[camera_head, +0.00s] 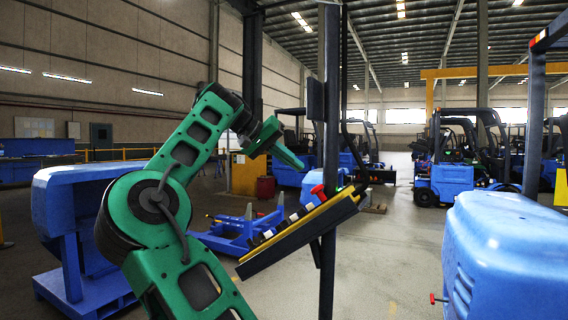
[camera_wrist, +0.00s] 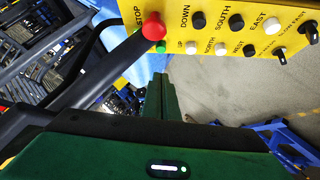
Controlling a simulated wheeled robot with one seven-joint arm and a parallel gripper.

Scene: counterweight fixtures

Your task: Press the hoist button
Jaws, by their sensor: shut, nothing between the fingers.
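A yellow control panel (camera_head: 307,224) is fixed tilted on a dark post. In the wrist view the panel (camera_wrist: 176,35) spans the top right. It bears a red button (camera_wrist: 153,27) by the word STOP, a small green button (camera_wrist: 160,47), a black DOWN button (camera_wrist: 199,19) and a white UP button (camera_wrist: 190,47). No label that I can read says hoist. My gripper (camera_head: 299,164) is shut and empty, above the panel and apart from it in the head view. In the wrist view its green fingers (camera_wrist: 160,76) lie together, with their tips just below the green button in the picture.
The panel also has SOUTH (camera_wrist: 236,22), EAST (camera_wrist: 271,24), NORTH (camera_wrist: 220,49) and WEST (camera_wrist: 250,50) buttons and rotary switches. The dark post (camera_head: 328,120) rises close to my gripper. A blue machine (camera_head: 505,250) stands at right. Blue forklifts (camera_head: 450,178) are farther back.

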